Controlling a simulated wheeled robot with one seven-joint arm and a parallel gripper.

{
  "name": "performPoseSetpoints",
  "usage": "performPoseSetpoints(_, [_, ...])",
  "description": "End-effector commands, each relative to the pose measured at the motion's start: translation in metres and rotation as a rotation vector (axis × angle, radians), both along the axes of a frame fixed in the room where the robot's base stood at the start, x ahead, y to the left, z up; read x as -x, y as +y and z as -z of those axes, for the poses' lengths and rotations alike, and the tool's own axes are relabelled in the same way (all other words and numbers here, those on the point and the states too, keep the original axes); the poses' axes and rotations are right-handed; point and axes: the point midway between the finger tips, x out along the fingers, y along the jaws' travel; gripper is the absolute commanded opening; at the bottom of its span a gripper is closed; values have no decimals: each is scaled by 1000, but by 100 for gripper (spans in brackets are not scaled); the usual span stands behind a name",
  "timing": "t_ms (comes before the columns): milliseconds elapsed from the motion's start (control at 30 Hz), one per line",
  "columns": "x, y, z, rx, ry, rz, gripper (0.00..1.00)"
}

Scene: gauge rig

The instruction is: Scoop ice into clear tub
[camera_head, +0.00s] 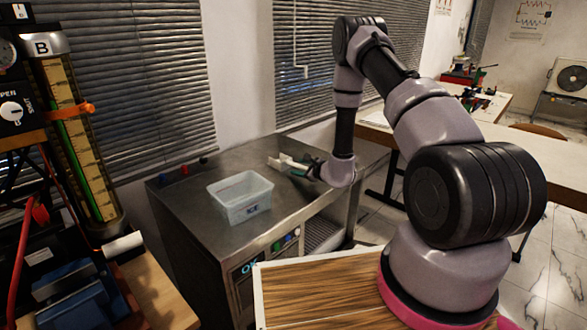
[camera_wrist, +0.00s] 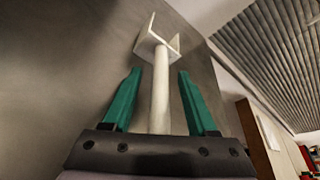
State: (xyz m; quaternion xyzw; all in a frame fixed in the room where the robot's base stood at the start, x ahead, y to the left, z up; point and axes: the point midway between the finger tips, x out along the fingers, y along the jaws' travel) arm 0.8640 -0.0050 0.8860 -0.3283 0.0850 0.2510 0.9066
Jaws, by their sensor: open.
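A clear tub (camera_head: 240,194) with a small dark label on its front stands upright on the metal counter. No ice can be made out in it. A white scoop (camera_head: 283,161) lies on the counter to the right of and behind the tub. In the wrist view the scoop's square head (camera_wrist: 157,46) lies beyond my fingertips, and its pale handle (camera_wrist: 159,95) runs back between them. My gripper (camera_wrist: 159,76) has two green fingers, open, one on each side of the handle with gaps showing. It also shows beside the scoop in the head view (camera_head: 299,172).
The metal counter (camera_head: 196,213) has free surface around the tub. Small red and blue knobs (camera_head: 184,170) stand at its back edge. Window blinds (camera_head: 130,90) rise behind. A gauge rig (camera_head: 77,130) is at the left, and a wooden-topped surface (camera_head: 315,295) is in front.

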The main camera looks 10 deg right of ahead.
Motion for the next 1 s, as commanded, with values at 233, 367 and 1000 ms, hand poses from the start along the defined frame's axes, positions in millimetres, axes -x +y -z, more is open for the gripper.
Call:
performPoseSetpoints(233, [0,0,0,0,0,0,5])
performPoseSetpoints(367, [0,0,0,0,0,0,0])
performPoseSetpoints(1000, [0,0,-61,1,-5,0,0])
